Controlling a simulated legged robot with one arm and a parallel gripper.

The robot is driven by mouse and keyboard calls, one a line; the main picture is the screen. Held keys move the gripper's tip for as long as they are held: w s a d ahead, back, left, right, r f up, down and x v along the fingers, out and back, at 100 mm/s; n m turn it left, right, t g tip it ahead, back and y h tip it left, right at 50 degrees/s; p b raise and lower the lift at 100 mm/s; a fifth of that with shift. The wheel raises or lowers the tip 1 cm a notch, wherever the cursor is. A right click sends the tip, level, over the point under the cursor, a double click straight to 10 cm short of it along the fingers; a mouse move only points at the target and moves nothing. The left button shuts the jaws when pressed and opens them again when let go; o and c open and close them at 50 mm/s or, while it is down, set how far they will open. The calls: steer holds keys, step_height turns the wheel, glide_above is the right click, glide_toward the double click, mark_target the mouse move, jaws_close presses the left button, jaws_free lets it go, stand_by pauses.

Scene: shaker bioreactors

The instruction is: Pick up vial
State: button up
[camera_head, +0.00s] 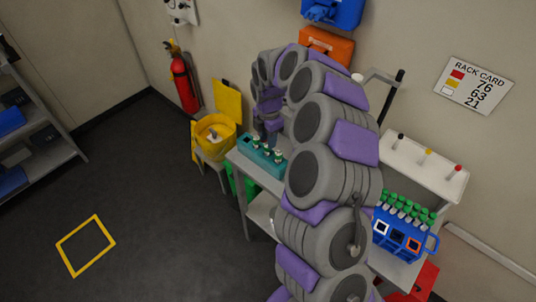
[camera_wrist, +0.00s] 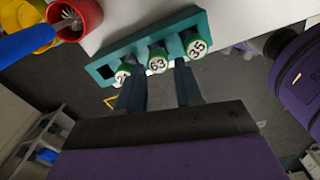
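A teal rack (camera_head: 262,156) stands on the bench and holds three green-capped vials; it also shows in the wrist view (camera_wrist: 106,63). In the wrist view the caps read 2 with the rest unclear (camera_wrist: 122,78), 63 (camera_wrist: 157,60) and 35 (camera_wrist: 196,48). An empty square slot is at the rack's left end. My gripper (camera_wrist: 160,78) is open, its two fingers apart near the rack, with the cap marked 63 between them in the picture. Contact cannot be told. In the head view my gripper (camera_head: 270,132) is over the rack, partly hidden by my arm.
A wall card (camera_head: 474,86) reads RACK CARD with red 76, yellow 63, white 21. A blue rack (camera_head: 395,243) with several green-capped vials stands at the bench's right end. A white panel (camera_head: 420,168) with black, yellow and red pins is behind it. A yellow bin (camera_head: 213,137) is left.

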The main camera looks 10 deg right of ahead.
mark_target(266, 145)
steer(key=f, duration=0.3)
steer(key=a+f+b, duration=0.1)
steer(key=f, duration=0.1)
steer(key=shift+w+f, duration=0.1)
steer(key=shift+d, duration=0.3)
steer(key=shift+c, duration=0.5)
steer(key=shift+a, duration=0.1)
jaws_close()
